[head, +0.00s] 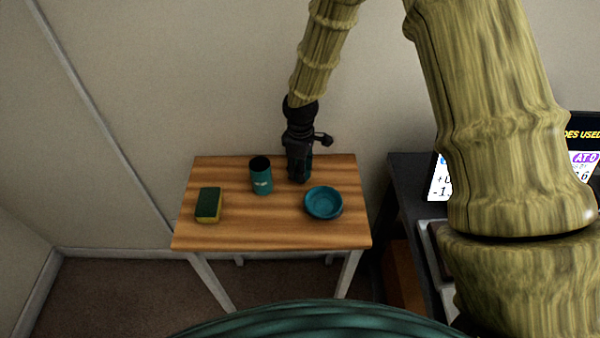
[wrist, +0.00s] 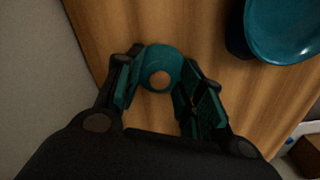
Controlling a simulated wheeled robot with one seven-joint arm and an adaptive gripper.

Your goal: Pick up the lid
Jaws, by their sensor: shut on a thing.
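The lid (wrist: 157,57) shows in the wrist view as a small teal disc with a tan round spot in it. It sits between the two fingers of my gripper (wrist: 160,88), which are shut on it. In the head view my gripper (head: 299,172) points down at the back of the small wooden table, right of the canister. The lid is hidden there behind the gripper. The teal canister (head: 262,183) stands upright with a dark, uncovered top. I cannot tell whether the lid touches the table.
A teal bowl (head: 323,203) sits close in front and to the right of my gripper; it also shows in the wrist view (wrist: 285,30). A green and yellow sponge (head: 208,205) lies at the left of the striped wooden table (head: 265,232). The table's front middle is clear.

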